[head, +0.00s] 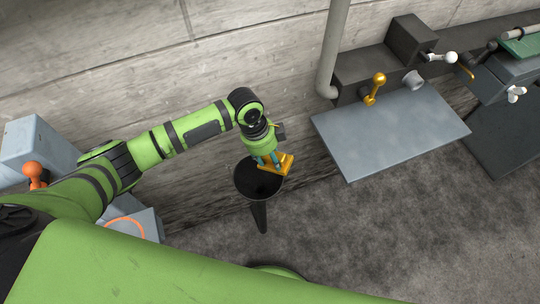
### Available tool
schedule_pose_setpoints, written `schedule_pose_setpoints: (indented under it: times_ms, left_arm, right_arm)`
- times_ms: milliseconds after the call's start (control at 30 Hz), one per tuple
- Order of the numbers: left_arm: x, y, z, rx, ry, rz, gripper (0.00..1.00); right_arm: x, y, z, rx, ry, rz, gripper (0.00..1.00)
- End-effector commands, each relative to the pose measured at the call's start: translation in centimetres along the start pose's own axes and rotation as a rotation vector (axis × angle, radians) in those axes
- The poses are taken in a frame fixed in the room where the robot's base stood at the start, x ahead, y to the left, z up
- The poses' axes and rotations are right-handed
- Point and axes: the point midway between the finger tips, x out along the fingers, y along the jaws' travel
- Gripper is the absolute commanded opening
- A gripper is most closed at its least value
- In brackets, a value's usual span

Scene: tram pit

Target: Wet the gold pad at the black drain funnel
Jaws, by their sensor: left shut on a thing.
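The gold pad (286,164) is in the head view near the middle, over the right part of the black drain funnel's mouth. The black drain funnel (243,190) has a round dark opening and a narrow stem going down to the floor. My left gripper (271,163) is shut on the gold pad and points down above the funnel. I cannot tell whether the pad touches the rim. No water shows at the pad or funnel. My right gripper is not in view.
A grey plate (390,135) lies right of the funnel, with a gold-knobbed lever (376,86) behind it. A grey pipe (333,55) runs down the concrete wall (150,60). An orange knob (34,170) stands at left. Grey floor right of the funnel is clear.

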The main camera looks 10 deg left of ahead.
Motion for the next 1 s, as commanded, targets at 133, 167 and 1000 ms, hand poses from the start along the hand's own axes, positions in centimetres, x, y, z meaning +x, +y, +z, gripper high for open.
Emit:
schedule_pose_setpoints:
  times_ms: [133, 167, 1000]
  left_arm:
    - [-0.4, 0.0, -0.1, 0.000, 0.000, 0.000, 0.18]
    - [-0.3, 0.0, -0.1, 0.000, 0.000, 0.000, 0.18]
    - [0.8, 3.1, -0.2, 0.638, 0.003, -0.001, 0.18]
  right_arm:
    - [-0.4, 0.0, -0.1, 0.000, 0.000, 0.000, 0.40]
    - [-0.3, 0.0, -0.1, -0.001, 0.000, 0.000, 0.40]
    - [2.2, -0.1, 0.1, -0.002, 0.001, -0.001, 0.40]
